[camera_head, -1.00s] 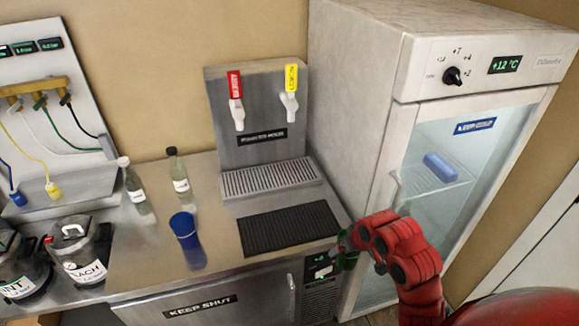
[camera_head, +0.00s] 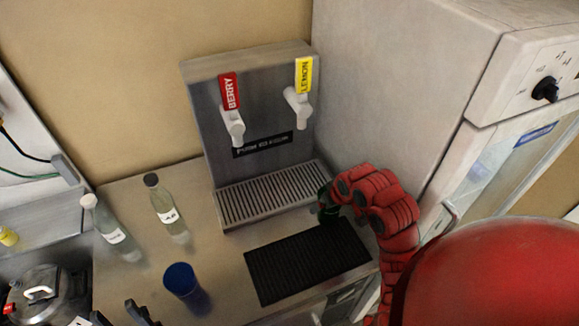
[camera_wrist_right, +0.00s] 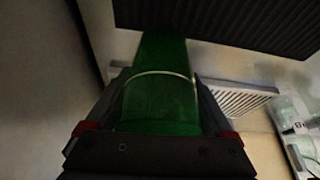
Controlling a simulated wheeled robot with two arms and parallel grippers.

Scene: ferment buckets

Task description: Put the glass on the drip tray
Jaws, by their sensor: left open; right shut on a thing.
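A green glass (camera_head: 325,205) is held in my right gripper (camera_head: 333,203), at the right front end of the drip tray (camera_head: 262,197) below the taps. I cannot tell whether the glass touches the tray. In the right wrist view the green glass (camera_wrist_right: 160,95) fills the space between the dark fingers of the right gripper (camera_wrist_right: 160,112). The slatted drip tray (camera_wrist_right: 240,97) shows beside it there. My left gripper (camera_head: 122,315) shows only its dark fingertips at the bottom edge of the head view, open, left of the blue cup.
A black ribbed mat (camera_head: 305,262) lies in front of the tray. A blue cup (camera_head: 182,281) and two bottles (camera_head: 168,210) (camera_head: 110,228) stand to the left. The fridge (camera_head: 400,90) rises at the right. Berry and lemon taps (camera_head: 232,110) (camera_head: 298,95) hang above the tray.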

